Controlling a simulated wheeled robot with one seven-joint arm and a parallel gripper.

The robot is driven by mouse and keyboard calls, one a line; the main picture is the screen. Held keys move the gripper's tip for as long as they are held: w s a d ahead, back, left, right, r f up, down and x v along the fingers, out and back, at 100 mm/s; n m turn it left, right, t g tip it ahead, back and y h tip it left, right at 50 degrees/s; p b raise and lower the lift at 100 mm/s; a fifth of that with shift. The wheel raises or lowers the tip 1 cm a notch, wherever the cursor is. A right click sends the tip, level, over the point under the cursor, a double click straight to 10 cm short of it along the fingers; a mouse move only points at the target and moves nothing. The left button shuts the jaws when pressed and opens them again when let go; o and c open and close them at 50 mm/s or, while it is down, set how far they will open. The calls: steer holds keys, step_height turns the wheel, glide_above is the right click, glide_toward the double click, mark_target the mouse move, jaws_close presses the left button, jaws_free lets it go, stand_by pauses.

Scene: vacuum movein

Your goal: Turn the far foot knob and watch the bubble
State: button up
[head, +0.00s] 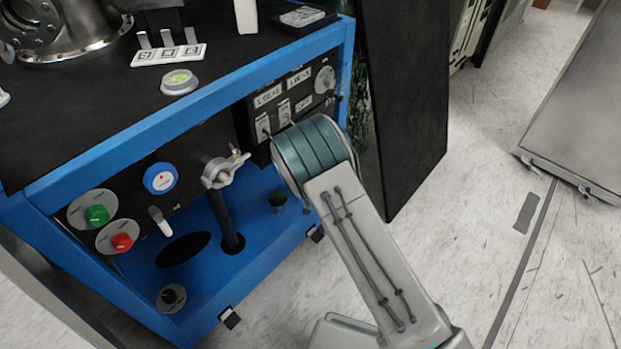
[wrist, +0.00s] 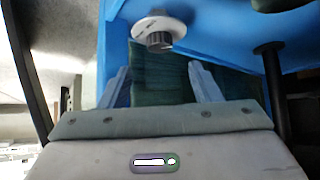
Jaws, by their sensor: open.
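The round bubble level (head: 179,79), with a pale green face, sits on the black top near the front edge in the head view. The bubble's exact place is too small to tell. In the wrist view a dark knob (wrist: 159,41) on a pale round plate stands on a blue surface, beyond my fingertips. I cannot tell for certain which foot knob this is. My gripper (wrist: 158,69) is open, its fingers spread below and to either side of the knob, apart from it. In the head view my arm hides the gripper. A nearer dark knob (head: 172,296) shows at the lower left.
The blue cart frame (head: 115,147) surrounds a front panel with a green button (head: 97,214), a red button (head: 122,242) and a blue-rimmed gauge (head: 160,178). A metal clamp on a dark post (head: 225,215) stands left of my arm. The floor at right is mostly clear.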

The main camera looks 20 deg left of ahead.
steer(key=b+x, duration=0.3)
steer(key=x, duration=0.5)
steer(key=c, duration=1)
